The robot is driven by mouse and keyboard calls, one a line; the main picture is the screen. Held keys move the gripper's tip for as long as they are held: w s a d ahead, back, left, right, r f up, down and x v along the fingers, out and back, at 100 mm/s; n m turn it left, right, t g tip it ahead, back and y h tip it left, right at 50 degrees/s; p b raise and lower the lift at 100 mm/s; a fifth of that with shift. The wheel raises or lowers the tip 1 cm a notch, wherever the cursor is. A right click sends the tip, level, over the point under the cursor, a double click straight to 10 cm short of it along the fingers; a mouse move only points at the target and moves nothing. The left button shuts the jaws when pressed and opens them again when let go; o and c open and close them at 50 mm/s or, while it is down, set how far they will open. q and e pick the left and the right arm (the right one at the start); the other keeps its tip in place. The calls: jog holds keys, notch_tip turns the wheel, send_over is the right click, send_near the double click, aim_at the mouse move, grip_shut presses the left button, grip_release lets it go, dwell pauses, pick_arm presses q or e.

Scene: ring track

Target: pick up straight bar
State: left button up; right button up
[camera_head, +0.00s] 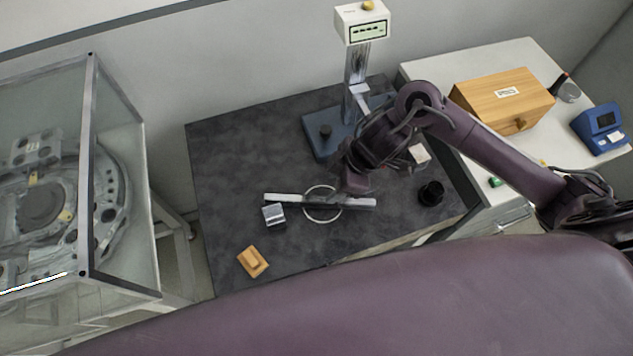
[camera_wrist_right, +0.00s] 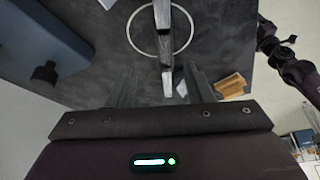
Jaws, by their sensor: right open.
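The straight bar (camera_head: 352,202) is a thin light grey bar lying on the dark table mat, crossing a thin ring (camera_head: 308,216). In the right wrist view the bar (camera_wrist_right: 163,45) runs from the top edge down toward my fingers, darker in its middle. My right gripper (camera_head: 350,186) is over the right part of the bar in the head view, and the arm partly hides this spot. In the right wrist view my gripper (camera_wrist_right: 161,88) has its fingers apart on either side of the bar's line, with nothing held. My left gripper is not seen; a dark arm part shows at the right.
A silver block (camera_head: 273,215) stands beside the bar's left end. A wooden piece (camera_head: 253,262) lies nearer the front. A blue-based stand with display (camera_head: 325,137) is behind, and a black cylinder (camera_head: 431,193) at right. The mat's left part is clear.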

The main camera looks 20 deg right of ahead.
aim_at(321, 199)
jog(key=f, duration=0.1)
jog(key=a+f, duration=0.1)
jog(key=s+f, duration=0.1)
jog(key=shift+a+p, duration=0.3)
jog(key=shift+a, duration=0.05)
jog(key=f, duration=0.2)
jog(key=w, duration=0.1)
jog(key=shift+w+a+f, duration=0.1)
jog(key=shift+a+f, duration=0.25)
jog(key=shift+f, duration=0.05)
jog(key=shift+a+f, duration=0.15)
jog(key=shift+f, duration=0.25)
jog(key=c, duration=0.7)
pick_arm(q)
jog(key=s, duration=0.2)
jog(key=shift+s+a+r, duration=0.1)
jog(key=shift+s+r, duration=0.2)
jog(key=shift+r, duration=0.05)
pick_arm(e)
jog(key=shift+r, duration=0.1)
grip_shut()
